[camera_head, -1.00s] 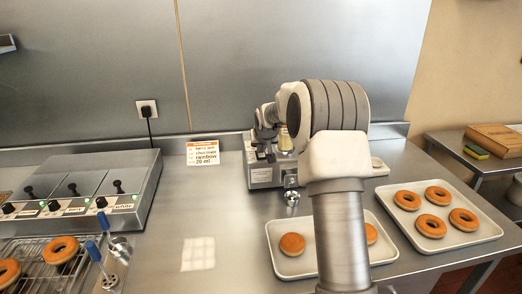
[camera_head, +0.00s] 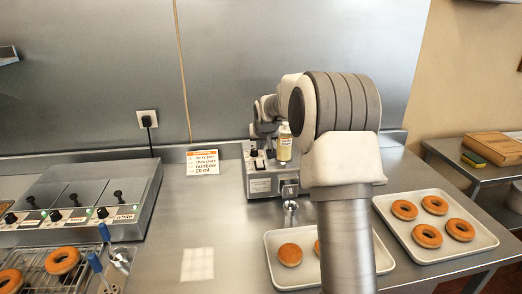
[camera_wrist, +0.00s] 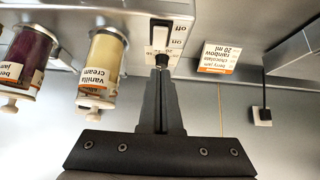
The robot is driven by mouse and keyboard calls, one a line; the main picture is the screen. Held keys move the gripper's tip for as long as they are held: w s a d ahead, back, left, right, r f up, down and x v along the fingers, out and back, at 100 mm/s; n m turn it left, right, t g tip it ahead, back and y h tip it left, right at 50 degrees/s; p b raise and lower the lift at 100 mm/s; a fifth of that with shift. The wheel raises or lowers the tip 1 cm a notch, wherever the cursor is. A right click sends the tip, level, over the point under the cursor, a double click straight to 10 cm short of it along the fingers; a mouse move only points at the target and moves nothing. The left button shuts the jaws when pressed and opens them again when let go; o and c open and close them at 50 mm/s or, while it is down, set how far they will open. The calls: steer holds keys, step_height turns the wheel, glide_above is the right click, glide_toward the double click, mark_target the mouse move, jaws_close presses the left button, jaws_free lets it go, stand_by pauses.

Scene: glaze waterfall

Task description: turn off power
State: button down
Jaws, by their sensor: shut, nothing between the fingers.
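The filling machine (camera_head: 262,183) is a grey metal box at the back of the counter, left of my arm. In the wrist view its power switch (camera_wrist: 160,38) is a pale plate beside the labels "off" and "on", which appear upside down. My gripper (camera_wrist: 161,62) is shut and empty, with its fingertips right by the "on" end of the switch. I cannot tell whether they touch it. In the head view my arm hides part of the machine.
A vanilla cream cylinder (camera_wrist: 102,66) and a berry jam cylinder (camera_wrist: 28,58) stand beside the switch. A recipe card (camera_head: 203,162) leans at the back wall. Doughnut trays (camera_head: 470,252) lie to the right, and a glaze unit (camera_head: 75,203) stands left.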

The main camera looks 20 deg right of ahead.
steer(key=s+a+r, duration=0.1)
steer(key=s+r, duration=0.3)
steer(key=s, duration=0.3)
steer(key=shift+a+r+b, duration=0.3)
steer(key=shift+r+b, duration=0.05)
steer(key=shift+b, duration=0.1)
steer(key=s+a+r+n+g, duration=0.1)
steer(key=s+a+r, duration=0.25)
steer(key=s, duration=0.65)
steer(key=s+a+r, duration=0.2)
steer(key=s+a, duration=0.3)
steer(key=s, duration=0.5)
steer(key=s+a+f, duration=0.2)
steer(key=s, duration=0.7)
steer(key=s+a+f+n+g+y, duration=0.1)
steer(key=s+a+f, duration=0.1)
steer(key=s, duration=0.7)
steer(key=shift+f+y, duration=0.3)
steer(key=shift+f, duration=0.25)
